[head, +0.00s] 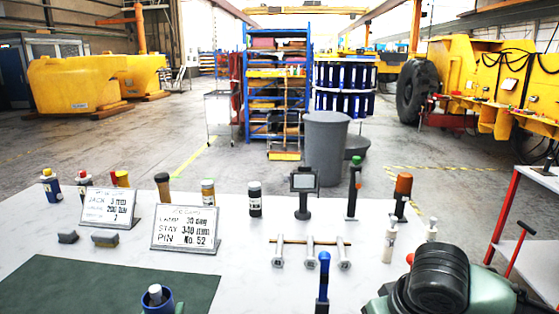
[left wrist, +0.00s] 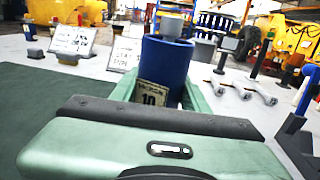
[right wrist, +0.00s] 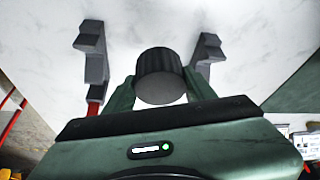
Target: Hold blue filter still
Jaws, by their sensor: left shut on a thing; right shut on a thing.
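The blue filter (left wrist: 165,66) is a blue cylinder with a grey cap on top and a pale label reading 10. It stands upright between the green fingers of my left gripper (left wrist: 162,98), which is shut on it. My right gripper (right wrist: 158,92) is shut on a dark ribbed cylinder (right wrist: 158,72) with a grey end face, over the white table.
Two grey brackets (right wrist: 92,50) (right wrist: 207,48) flank the dark cylinder. A blue-handled tool (head: 323,278) stands right of the filter. The green mat (head: 95,285) is mostly clear.

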